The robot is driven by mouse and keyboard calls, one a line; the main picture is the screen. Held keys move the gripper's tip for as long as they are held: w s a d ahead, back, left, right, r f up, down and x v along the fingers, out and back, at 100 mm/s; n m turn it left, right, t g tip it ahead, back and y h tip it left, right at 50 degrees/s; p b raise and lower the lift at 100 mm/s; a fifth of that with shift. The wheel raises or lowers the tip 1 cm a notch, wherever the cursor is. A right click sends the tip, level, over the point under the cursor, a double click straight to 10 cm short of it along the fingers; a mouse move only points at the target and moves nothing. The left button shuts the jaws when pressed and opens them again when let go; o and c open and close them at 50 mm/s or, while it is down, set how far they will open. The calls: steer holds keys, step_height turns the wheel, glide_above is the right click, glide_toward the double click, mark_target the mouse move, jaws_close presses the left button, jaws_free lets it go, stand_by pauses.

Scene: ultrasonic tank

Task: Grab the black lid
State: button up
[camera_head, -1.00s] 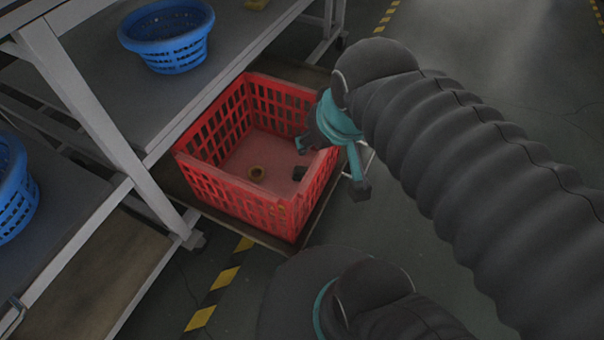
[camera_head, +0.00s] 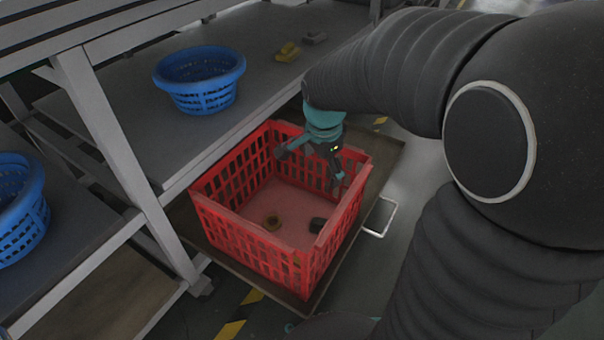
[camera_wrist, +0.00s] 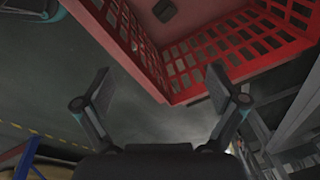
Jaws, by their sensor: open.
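The black lid (camera_head: 317,225) is a small dark piece on the floor of the red crate (camera_head: 250,250), toward its right side. A dark piece that looks like the lid (camera_wrist: 164,10) shows at the top edge of the wrist view. My gripper (camera_head: 312,168) is open and empty, over the back part of the crate and above the lid. In the wrist view my gripper (camera_wrist: 158,88) has its two fingers spread wide, with the crate wall beyond them.
The crate stands on a low brown platform (camera_head: 195,228) with a pale metal handle (camera_head: 381,218). A grey shelf unit (camera_head: 120,120) on the left bears blue baskets (camera_head: 200,82) and small yellow and grey pieces (camera_head: 288,52). The crate's walls surround the lid.

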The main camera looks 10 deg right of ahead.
steer(key=w+f+m+g+b, duration=0.1)
steer(key=w+f+m+b, duration=0.1)
steer(key=w+f+m, duration=0.6)
steer(key=m+g, duration=0.2)
glide_toward(320, 222)
steer(key=shift+m, duration=0.3)
step_height(320, 222, down, 4)
steer(key=shift+s+a+f+b, duration=0.1)
steer(key=shift+s+a+b, duration=0.05)
steer(key=shift+b, duration=0.9)
steer(key=shift+s+d+f+b, duration=0.1)
steer(key=shift+d+f+b, duration=0.05)
steer(key=shift+f, duration=0.7)
steer(key=shift+s+d+f+b, duration=0.1)
steer(key=shift+d+f+b, duration=0.05)
steer(key=shift+f, duration=0.7)
steer(key=shift+s+d+f+b, duration=0.15)
steer(key=shift+f, duration=0.7)
steer(key=c, duration=1.6)
steer(key=shift+o, duration=0.2)
steer(key=shift+r, duration=0.1)
